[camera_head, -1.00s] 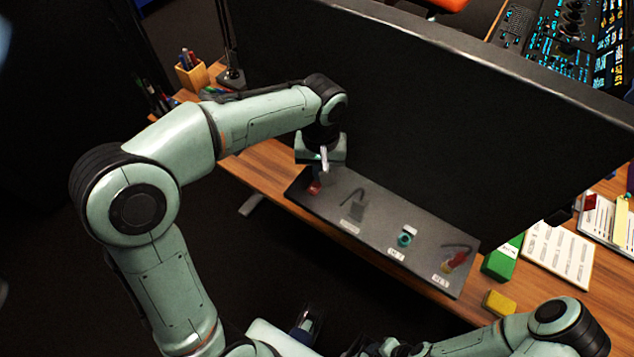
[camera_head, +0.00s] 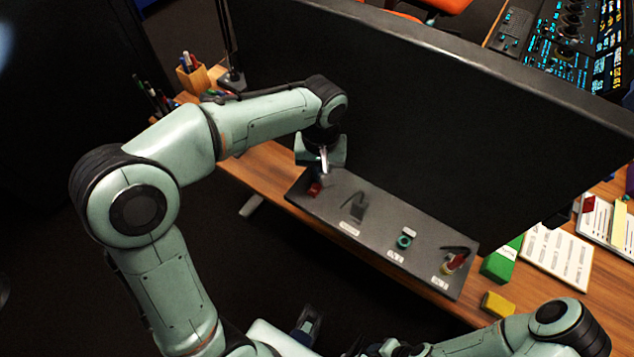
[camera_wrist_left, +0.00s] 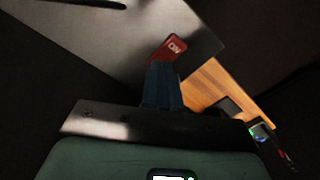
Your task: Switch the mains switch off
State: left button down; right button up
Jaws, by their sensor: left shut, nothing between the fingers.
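The mains switch is a red rocker (camera_head: 315,188) at the left end of the dark grey panel (camera_head: 335,200) in the head view. In the left wrist view the red rocker (camera_wrist_left: 168,49) shows white lettering that seems to read "ON". My left gripper (camera_head: 324,170) is shut and empty, just above the red rocker. In the left wrist view its dark fingertips (camera_wrist_left: 162,72) are together and overlap the rocker's near edge. I cannot tell whether they touch it. My right arm shows at the lower right of the head view, but its gripper is not seen.
The panel also carries a dark lever (camera_head: 358,206), a teal ring-shaped control (camera_head: 404,241) and a red and yellow control (camera_head: 455,263). A large black screen (camera_head: 430,130) stands close behind it. A green box (camera_head: 502,262) and a yellow block (camera_head: 498,304) lie to the right.

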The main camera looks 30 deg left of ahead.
pick_arm(q)
jog(key=shift+r+p, duration=1.8)
jog(key=shift+r, duration=1)
pick_arm(e)
jog(key=r, duration=0.1)
jog(key=w+r, duration=0.1)
jog(key=r, duration=0.1)
jog(key=w+r, duration=0.1)
jog(key=shift+r, duration=0.25)
pick_arm(q)
jog(key=shift+f, duration=0.1)
